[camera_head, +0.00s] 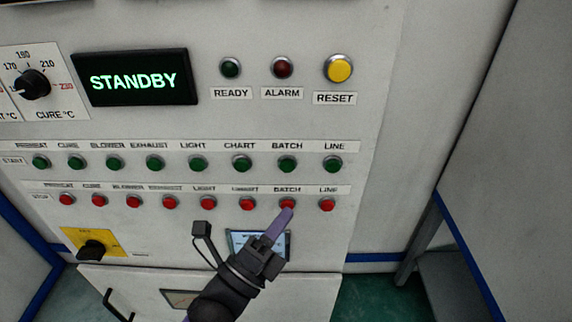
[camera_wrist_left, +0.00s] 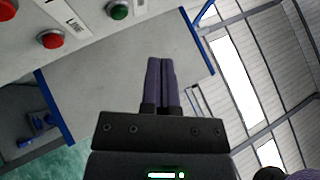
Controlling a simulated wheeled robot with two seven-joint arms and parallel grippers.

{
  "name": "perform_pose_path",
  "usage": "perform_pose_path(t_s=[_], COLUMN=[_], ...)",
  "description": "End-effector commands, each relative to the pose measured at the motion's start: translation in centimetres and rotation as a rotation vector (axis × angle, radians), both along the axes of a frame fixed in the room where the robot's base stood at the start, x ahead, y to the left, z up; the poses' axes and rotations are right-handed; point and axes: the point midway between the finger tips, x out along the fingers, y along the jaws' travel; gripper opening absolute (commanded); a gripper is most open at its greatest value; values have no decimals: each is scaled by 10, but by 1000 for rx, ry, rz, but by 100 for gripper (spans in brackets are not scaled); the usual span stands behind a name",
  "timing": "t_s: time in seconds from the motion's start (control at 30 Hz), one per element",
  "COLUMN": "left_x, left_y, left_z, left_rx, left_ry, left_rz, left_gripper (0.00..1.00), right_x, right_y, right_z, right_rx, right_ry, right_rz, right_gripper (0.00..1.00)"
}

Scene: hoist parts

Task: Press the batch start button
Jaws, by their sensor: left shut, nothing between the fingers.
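The batch start button (camera_head: 287,164) is a round green button in the upper button row of the panel, under a BATCH label. The red batch stop button (camera_head: 288,203) sits straight below it. My left gripper (camera_head: 287,212) is shut and empty, its purple fingertips just below the red batch button in the head view, overlapping its lower edge. I cannot tell whether they touch the panel. In the left wrist view the closed fingers (camera_wrist_left: 160,62) point forward, and the batch start button cannot be made out. My right gripper is not in view.
The green LINE start button (camera_head: 333,164) and red LINE stop button (camera_head: 327,205) are close on the right. The green CHART button (camera_head: 242,163) is on the left. The display (camera_head: 135,78) reads STANDBY. A yellow RESET button (camera_head: 338,69) is above.

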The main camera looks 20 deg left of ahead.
Motion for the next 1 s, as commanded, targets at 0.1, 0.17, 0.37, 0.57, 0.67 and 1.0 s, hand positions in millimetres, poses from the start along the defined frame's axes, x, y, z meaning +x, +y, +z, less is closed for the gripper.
perform_pose_path(t_s=[0.1, 0.17, 0.37, 0.57, 0.67, 1.0], left_x=[13, 22, 51, 72, 78, 81], left_y=[3, 6, 14, 21, 23, 24], left_z=[-1, -1, -2, -2, -1, 0], left_rx=[3, 2, 0, 0, 1, 0], left_ry=[-3, -2, -1, 0, 0, 1], left_rz=[-1, -1, -1, -1, 0, 0], left_gripper=[0, 0, 0, 0, 0, 0], right_x=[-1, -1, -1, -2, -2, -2], right_y=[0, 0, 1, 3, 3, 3], right_z=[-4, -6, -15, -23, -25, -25], right_rx=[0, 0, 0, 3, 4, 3], right_ry=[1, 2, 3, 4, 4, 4], right_rz=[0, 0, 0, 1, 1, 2], right_gripper=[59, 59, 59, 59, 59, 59])
